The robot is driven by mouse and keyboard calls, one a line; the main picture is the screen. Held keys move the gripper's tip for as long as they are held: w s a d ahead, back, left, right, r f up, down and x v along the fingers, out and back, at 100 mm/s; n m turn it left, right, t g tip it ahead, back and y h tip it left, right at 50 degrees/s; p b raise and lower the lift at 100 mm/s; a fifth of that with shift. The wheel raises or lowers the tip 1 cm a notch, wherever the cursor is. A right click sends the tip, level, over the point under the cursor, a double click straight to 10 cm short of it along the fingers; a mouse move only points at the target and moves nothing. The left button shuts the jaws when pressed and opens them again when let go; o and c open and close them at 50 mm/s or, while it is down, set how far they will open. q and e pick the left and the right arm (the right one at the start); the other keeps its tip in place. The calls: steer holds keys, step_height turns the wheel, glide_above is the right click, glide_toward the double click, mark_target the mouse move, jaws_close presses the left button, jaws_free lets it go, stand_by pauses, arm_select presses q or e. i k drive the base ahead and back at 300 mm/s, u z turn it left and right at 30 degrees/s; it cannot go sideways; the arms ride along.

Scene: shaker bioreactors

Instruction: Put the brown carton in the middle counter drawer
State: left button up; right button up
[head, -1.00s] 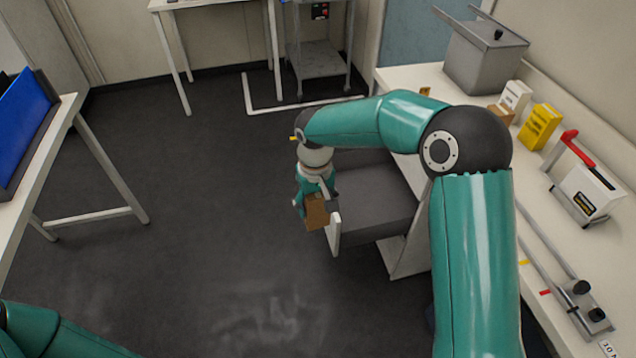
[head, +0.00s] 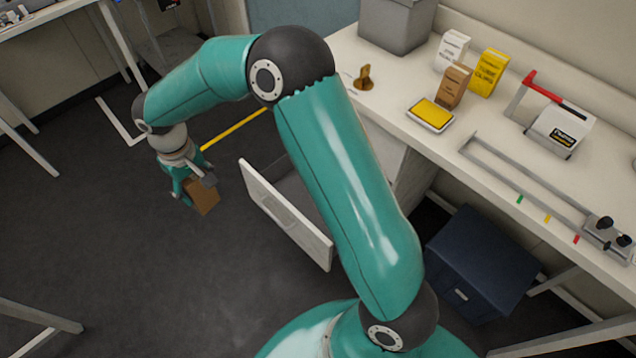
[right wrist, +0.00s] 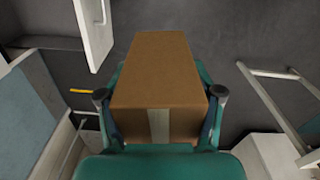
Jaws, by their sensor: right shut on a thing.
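The brown carton (head: 204,197) is held by my right gripper (head: 194,187) above the dark floor. In the right wrist view the carton (right wrist: 155,75), with a pale tape strip, sits between the two fingers of the right gripper (right wrist: 160,96). An open counter drawer (head: 283,216) has a white front panel and a grey inside, partly hidden behind my right arm. The carton is to the left of the drawer front, outside the drawer and apart from it. Whether this is the middle drawer I cannot tell. My left gripper is not in view.
The counter (head: 420,148) bears a smaller brown box (head: 454,87), a white box (head: 451,52), a yellow box (head: 489,72), a yellow-topped tray (head: 431,114) and a grey bin (head: 396,24). A dark blue cabinet (head: 481,262) stands below. Floor left of the drawer is clear.

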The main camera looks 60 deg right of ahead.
mark_target(313, 207)
steer(key=z, duration=0.35)
steer(key=i, duration=0.8)
steer(key=z, duration=0.7)
steer(key=k, duration=0.7)
steer(key=z, duration=0.2)
steer(key=i, duration=0.75)
steer(key=u, duration=0.1)
